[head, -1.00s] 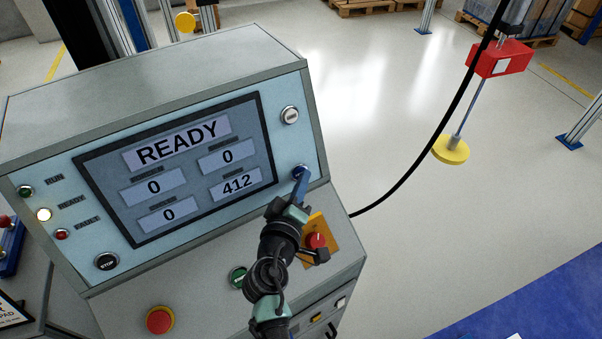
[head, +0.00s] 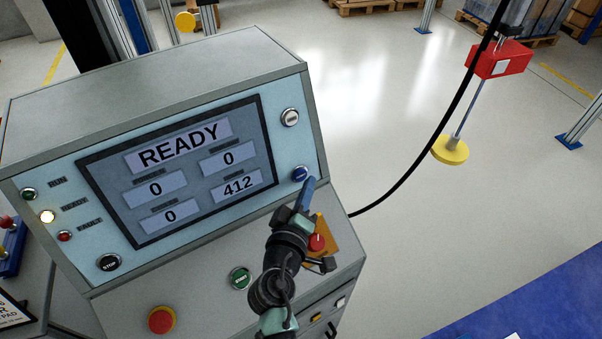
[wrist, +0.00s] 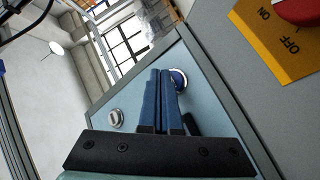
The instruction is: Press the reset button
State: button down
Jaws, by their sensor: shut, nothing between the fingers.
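The round blue button (head: 300,173) sits at the right end of the panel face, below a white button (head: 289,117); its lettering is too small to read, so I cannot confirm it is the reset button. My gripper (head: 309,182) is shut and empty. Its blue fingertips are just below and right of the blue button, with a small gap in the head view. In the wrist view the closed fingers (wrist: 165,73) point towards the panel, and the blue button (wrist: 179,79) shows just beyond them, partly hidden. The screen (head: 180,170) reads READY, 0, 0, 0 and 412.
A red rotary switch (head: 317,242) on a yellow plate sits close to my gripper. A green start button (head: 241,278) and a red emergency button (head: 162,320) are on the lower ledge. A black cable (head: 420,170) hangs to the right. The floor beyond is open.

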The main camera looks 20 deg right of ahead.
jog(key=s, duration=0.1)
jog(key=s+p, duration=0.1)
jog(key=s, duration=0.1)
jog(key=s+d+r, duration=0.1)
jog(key=shift+s, duration=0.15)
jog(key=shift+r, duration=0.15)
dwell(0.6)
jog(key=w+a+r+m+t, duration=0.2)
jog(key=a+r+m+t, duration=0.1)
jog(key=r, duration=1.1)
jog(key=w+a+r+m+t, duration=0.2)
jog(key=a+r, duration=0.1)
jog(key=r, duration=1.2)
jog(key=s+a+r+t+y, duration=0.2)
jog(key=s+a+r+y, duration=0.1)
jog(key=r, duration=0.5)
jog(key=s+a+r+t+y, duration=0.2)
jog(key=s+r, duration=0.4)
jog(key=r, duration=0.3)
jog(key=s+a+r+t+y, duration=0.3)
jog(key=s+a+r+t, duration=0.1)
jog(key=r, duration=0.4)
jog(key=shift+s+a+r+y, duration=0.3)
jog(key=shift+s+r, duration=0.1)
jog(key=shift+s, duration=0.25)
